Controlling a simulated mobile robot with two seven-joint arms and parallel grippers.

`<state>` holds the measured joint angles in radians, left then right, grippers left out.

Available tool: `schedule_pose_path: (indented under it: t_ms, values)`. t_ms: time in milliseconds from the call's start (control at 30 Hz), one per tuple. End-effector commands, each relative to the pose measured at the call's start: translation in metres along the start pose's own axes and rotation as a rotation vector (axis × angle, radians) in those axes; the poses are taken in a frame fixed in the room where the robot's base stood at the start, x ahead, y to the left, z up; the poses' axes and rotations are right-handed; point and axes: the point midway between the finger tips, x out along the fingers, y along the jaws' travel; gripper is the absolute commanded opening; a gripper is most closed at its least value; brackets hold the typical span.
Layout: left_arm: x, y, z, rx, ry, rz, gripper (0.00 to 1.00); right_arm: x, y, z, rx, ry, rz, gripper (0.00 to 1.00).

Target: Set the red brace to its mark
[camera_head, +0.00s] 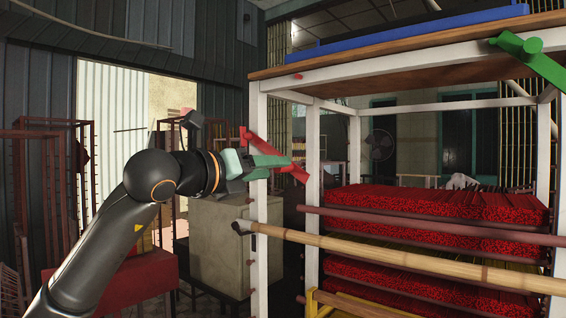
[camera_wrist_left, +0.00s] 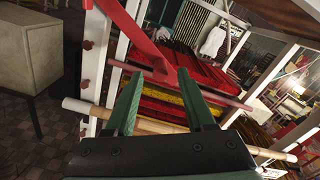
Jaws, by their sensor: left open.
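The red brace (camera_head: 298,172) slants down to the right beside the white rack's front left post in the head view, partly hidden by my left gripper (camera_head: 281,164). In the left wrist view the red brace (camera_wrist_left: 134,34) runs down from the top, and its lower end shows between the two green fingertips of my left gripper (camera_wrist_left: 161,73). The fingers are apart; I cannot tell whether they touch the brace. A small red spot (camera_head: 298,76) shows on the rack's top beam; I cannot tell whether it is the brace's mark. My right gripper is out of view.
The white rack (camera_head: 259,215) holds stacked red bundles (camera_head: 435,205). A bamboo pole (camera_head: 400,258) crosses its front. A green brace (camera_head: 530,58) is at the top right corner. A beige cabinet (camera_head: 222,245) stands behind my left arm, left of the post.

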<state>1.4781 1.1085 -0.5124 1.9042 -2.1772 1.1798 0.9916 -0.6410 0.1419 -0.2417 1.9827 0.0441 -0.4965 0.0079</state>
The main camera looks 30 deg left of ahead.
Motion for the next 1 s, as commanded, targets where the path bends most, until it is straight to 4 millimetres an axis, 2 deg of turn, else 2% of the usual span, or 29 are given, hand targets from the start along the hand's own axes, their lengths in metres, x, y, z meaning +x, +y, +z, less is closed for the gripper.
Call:
schedule_pose_path:
  t_ms: [100, 233, 400, 633, 1000]
  values:
    - [0.021, -0.001, 0.001, -0.002, 0.004, 0.0, 0.55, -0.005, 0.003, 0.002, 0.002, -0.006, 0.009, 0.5]
    - [0.036, -0.001, 0.001, -0.001, 0.002, 0.0, 0.55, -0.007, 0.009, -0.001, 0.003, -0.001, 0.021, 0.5]
    - [0.043, 0.0, 0.0, 0.0, 0.0, 0.0, 0.55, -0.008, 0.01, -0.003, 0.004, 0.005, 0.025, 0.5]
    - [0.044, 0.0, 0.0, 0.0, 0.0, -0.001, 0.55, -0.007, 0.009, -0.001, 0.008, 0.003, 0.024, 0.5]
    - [0.043, 0.0, 0.0, 0.0, 0.0, -0.001, 0.14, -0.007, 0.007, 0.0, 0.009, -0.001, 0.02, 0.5]
